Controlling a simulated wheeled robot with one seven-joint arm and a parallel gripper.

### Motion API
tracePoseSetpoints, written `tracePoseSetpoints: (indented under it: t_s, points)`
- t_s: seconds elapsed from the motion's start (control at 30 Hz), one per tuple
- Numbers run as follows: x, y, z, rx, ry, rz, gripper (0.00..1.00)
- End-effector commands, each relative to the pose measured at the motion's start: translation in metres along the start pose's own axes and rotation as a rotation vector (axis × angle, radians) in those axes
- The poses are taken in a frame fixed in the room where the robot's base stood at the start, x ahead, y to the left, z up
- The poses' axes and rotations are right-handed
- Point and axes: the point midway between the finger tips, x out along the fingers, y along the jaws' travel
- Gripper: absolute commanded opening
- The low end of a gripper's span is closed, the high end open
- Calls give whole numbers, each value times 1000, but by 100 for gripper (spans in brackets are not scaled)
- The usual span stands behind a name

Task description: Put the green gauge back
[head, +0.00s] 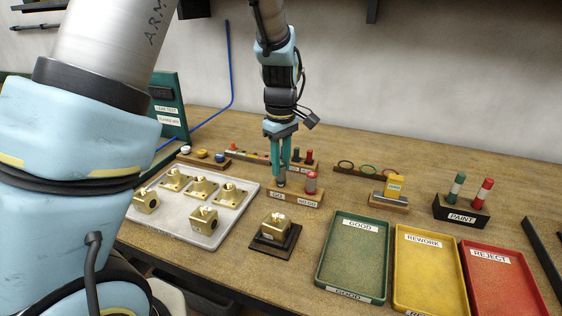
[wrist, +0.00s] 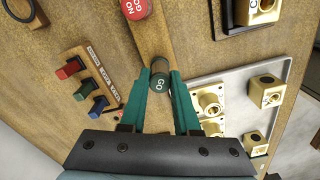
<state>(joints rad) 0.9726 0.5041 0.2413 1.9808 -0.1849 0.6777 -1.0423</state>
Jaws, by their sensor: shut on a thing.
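The green gauge (wrist: 159,82), marked GO on its dark green end, is between the fingers of my gripper (wrist: 160,95). My gripper (head: 281,170) is shut on it and points down over the GO end of the wooden gauge stand (head: 292,199). A short grey part of the gauge (head: 281,184) shows just below the fingertips, at the stand's top. I cannot tell how deep it sits in the stand. The red NO GO gauge (head: 311,182) stands upright at the stand's other end; it also shows in the wrist view (wrist: 135,8).
A metal tray (head: 238,200) with several brass parts lies left of the stand. A brass part sits on a dark fixture (head: 275,240) in front. Green (head: 340,284), yellow (head: 425,275) and red (head: 505,280) trays lie at right. A small rack (wrist: 88,70) stands behind.

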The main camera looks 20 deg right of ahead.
Motion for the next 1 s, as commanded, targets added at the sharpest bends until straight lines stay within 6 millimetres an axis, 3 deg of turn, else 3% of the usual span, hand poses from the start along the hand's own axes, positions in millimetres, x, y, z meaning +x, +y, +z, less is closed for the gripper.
tracePoseSetpoints:
  t_s: [1.0]
  points:
    - [6, 0, 0, 0, 0, 1, 0]
